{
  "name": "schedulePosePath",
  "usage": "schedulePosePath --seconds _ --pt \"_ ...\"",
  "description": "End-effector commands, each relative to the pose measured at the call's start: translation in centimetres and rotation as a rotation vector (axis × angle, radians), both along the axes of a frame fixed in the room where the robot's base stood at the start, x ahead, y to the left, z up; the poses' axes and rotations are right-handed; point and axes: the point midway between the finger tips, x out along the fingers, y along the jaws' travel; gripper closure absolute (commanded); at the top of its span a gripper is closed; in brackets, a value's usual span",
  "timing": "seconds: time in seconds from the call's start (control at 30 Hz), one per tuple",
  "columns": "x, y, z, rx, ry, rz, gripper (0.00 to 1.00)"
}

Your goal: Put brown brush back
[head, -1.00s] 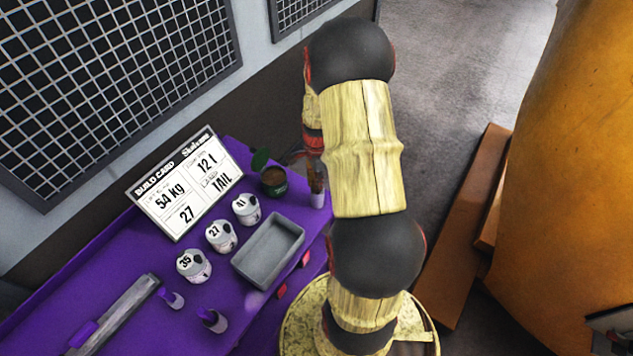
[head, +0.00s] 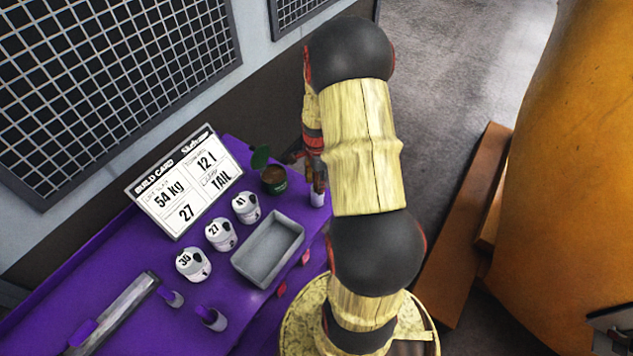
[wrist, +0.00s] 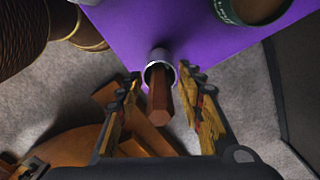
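The brown brush (wrist: 159,98) shows in the wrist view as a brown faceted handle. Its lower end is inside a small pale cup (wrist: 160,58) at the edge of the purple bench. In the head view the cup (head: 318,198) stands at the bench's right end, with brown showing above its rim (head: 319,180). My gripper (wrist: 160,80) is open, one finger to each side of the handle, with visible gaps. I see no contact. In the head view my arm hides most of the gripper.
A green pot with brown contents (head: 274,180) stands close left of the cup. Several numbered white canisters (head: 220,234), a grey tray (head: 268,250) and a build card (head: 185,182) are on the purple bench (head: 110,245). An orange mass (head: 570,180) stands at right.

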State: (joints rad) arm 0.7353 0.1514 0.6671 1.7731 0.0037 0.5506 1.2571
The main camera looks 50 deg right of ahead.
Motion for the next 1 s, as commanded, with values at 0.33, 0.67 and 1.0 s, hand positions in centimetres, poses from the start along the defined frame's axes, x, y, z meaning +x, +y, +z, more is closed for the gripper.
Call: schedulePosePath --seconds 0.33,0.67,1.0 --pt "0.1 -0.1 1.5 -0.002 -0.002 0.000 0.63" --pt "0.1 -0.1 8.0 -0.003 -0.003 0.000 0.63" --pt "0.0 0.0 11.8 0.000 0.000 0.000 0.63"
